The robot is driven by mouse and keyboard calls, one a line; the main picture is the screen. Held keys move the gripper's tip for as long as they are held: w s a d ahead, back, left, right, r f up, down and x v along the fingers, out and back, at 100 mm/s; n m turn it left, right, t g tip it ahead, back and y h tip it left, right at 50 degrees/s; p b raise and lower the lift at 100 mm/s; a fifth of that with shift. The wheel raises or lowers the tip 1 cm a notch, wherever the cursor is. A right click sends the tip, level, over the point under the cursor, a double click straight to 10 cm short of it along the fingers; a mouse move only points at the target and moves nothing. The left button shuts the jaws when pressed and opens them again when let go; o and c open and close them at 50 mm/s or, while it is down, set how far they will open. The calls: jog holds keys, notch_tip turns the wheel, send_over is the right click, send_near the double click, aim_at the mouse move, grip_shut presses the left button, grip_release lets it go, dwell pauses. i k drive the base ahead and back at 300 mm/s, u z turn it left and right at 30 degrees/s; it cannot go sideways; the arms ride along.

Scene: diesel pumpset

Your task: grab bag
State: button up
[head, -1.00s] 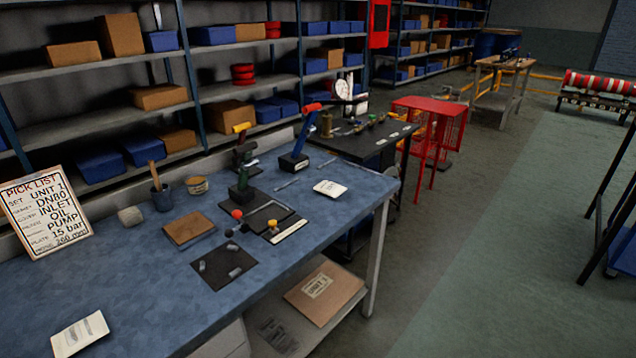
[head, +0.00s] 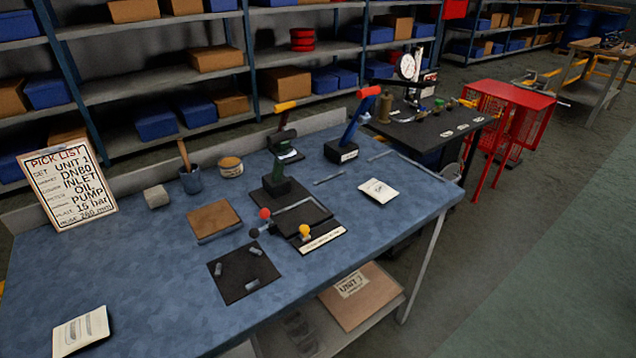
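No thing is clearly a bag from this distance. A flat white packet or card (head: 379,191) with small print lies on the right part of the blue workbench (head: 140,270). A similar white sheet or packet (head: 80,331) with grey marks lies at its front left. A dark, blurred item (head: 300,332) lies on the lower shelf under the bench, partly cut off by the bench edge. I cannot tell which of these is the bag. My gripper is not in view.
A pick list sign (head: 68,186) leans at the back left. Hand tools, a brown pad (head: 214,219) and a black mat (head: 243,274) with small parts occupy the bench middle. A cardboard box (head: 362,295) sits on the lower shelf. Open floor (head: 530,260) lies right.

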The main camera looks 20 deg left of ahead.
aim_at(376, 189)
jog(key=u, duration=0.55)
jog(key=i, duration=0.85)
jog(key=u, duration=0.45)
